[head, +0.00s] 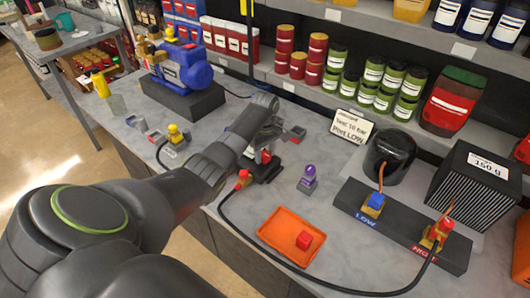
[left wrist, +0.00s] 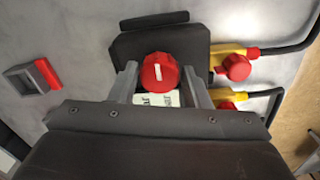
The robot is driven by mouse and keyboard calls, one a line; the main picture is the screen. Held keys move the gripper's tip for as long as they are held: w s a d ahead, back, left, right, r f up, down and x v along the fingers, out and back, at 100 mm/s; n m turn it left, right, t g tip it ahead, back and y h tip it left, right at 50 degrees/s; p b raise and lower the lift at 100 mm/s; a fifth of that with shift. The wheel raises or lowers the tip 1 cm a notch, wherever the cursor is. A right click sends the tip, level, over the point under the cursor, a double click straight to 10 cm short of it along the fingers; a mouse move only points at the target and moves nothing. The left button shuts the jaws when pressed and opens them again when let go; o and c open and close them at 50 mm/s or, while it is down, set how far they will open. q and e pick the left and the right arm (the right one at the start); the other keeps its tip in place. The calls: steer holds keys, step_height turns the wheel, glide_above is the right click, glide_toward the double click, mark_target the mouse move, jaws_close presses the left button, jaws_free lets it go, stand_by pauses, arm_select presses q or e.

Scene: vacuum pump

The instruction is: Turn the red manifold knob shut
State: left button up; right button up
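The red manifold knob (left wrist: 160,72) is round with a white line on its face, and sits on a dark manifold block (left wrist: 198,42). In the left wrist view the line stands roughly upright. My left gripper (left wrist: 160,80) has one finger on each side of the knob, with only slim gaps showing. A white label (left wrist: 158,99) shows just below the knob. In the head view my left gripper (head: 262,146) is over the manifold (head: 266,170) and hides most of it. My right gripper is not in view.
Red knobs on yellow fittings (left wrist: 236,66) with black hoses stand close beside the manifold. An orange tray (head: 275,243) with a red block, a purple-topped item (head: 309,173), a blue pump (head: 183,66) and a LOW/RIGHT-side fitting base (head: 392,232) are nearby on the grey bench.

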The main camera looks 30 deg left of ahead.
arm_select(q)
steer(key=c, duration=0.6)
steer(key=shift+r+m+p, duration=0.2)
steer(key=shift+m+p, duration=1)
steer(key=shift+m, duration=0.2)
steer(key=m+p, duration=0.2)
steer(key=m, duration=0.2)
steer(key=shift+m, duration=0.3)
steer(key=m+p, duration=0.1)
steer(key=m, duration=0.4)
steer(key=shift+w+p, duration=0.1)
steer(key=shift+p, duration=0.25)
steer(key=m, duration=0.5)
steer(key=shift+f, duration=0.1)
steer(key=shift+m, duration=0.4)
steer(key=o, duration=1)
